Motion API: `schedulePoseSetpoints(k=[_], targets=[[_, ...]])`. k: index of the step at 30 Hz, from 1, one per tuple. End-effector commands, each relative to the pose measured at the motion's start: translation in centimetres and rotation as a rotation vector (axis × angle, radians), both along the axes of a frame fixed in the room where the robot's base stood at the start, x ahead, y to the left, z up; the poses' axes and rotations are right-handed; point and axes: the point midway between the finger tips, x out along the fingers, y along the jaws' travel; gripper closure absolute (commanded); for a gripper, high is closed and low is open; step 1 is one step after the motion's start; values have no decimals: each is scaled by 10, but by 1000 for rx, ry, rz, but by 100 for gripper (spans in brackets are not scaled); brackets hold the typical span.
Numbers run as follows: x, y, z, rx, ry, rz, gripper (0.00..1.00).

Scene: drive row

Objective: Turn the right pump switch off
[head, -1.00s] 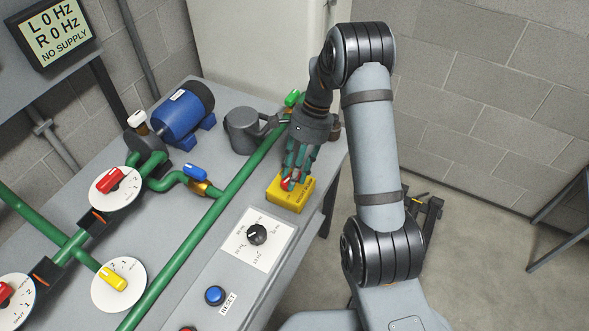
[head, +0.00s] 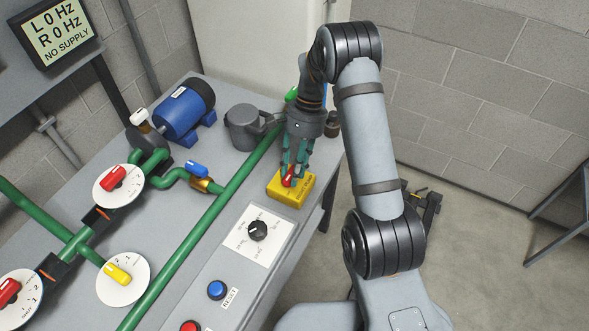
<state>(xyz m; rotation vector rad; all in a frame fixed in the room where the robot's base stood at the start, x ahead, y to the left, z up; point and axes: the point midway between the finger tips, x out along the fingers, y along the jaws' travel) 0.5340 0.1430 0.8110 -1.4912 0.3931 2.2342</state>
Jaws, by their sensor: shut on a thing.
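My gripper (head: 294,176) points down at the yellow box (head: 291,194) near the right edge of the bench. Its fingers are shut on the red handle (head: 288,178) on top of that box and partly hide it. White dials stand along the green pipes at left: one with a red knob (head: 113,178), one with a yellow knob (head: 117,275), and another with a red knob (head: 8,291) at the left edge. Their small labels are unreadable, so I cannot tell which control is the right pump switch. The display (head: 56,30) reads L 0 Hz, R 0 Hz, NO SUPPLY.
A black knob (head: 257,230) on a white plate, a blue button (head: 217,290) and a red button (head: 190,326) line the bench front. A blue motor (head: 182,115) and a grey can (head: 243,130) stand behind. A green pipe (head: 215,213) crosses the bench.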

Motion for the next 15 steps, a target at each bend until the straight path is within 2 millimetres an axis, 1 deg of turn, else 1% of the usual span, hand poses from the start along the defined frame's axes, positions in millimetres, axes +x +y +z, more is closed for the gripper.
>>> schedulePoseSetpoints(k=[2, 10, 15], targets=[[0, 0, 0, -1, -2, 9, 67], [0, 0, 0, 0, -1, 4, 51], [0, 0, 0, -1, -1, 2, 50]])
